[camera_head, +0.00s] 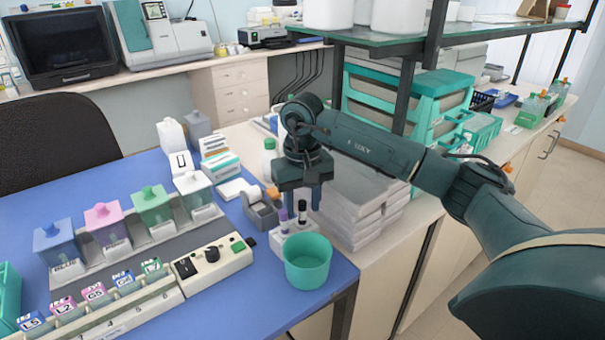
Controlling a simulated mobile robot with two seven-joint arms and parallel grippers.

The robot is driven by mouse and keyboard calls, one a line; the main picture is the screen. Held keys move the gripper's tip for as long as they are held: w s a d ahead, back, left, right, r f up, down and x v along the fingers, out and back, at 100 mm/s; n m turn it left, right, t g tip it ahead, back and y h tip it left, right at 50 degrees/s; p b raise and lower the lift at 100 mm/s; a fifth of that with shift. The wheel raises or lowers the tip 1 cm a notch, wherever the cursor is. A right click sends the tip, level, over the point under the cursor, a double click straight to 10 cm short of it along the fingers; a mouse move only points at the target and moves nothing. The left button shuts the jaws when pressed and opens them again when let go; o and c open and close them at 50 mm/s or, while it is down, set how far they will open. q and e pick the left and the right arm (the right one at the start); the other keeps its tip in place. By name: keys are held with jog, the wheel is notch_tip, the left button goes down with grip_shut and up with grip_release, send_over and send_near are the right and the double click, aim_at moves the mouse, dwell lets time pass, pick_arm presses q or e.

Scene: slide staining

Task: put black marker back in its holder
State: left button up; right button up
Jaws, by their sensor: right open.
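The black marker (302,208) stands upright with its dark cap up, at the small white holder (284,245). Its lower end appears to be in the holder, but it is too small to be sure. A purple-capped marker (283,215) stands upright just left of it. My right gripper (302,203) points down above the holder with its two fingers apart. In the picture the black marker's cap shows between the fingertips, with no clear contact. My left gripper is out of view.
A teal cup (307,262) stands close in front of the holder, near the blue table's right edge. A grey tape dispenser (262,211) is to the left. The staining station (212,265) fills the left. Stacked grey trays (352,205) stand behind on the right.

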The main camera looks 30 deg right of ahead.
notch_tip(320, 180, up, 13)
dwell(0.3)
jog(key=shift+f, duration=0.15)
dwell(0.3)
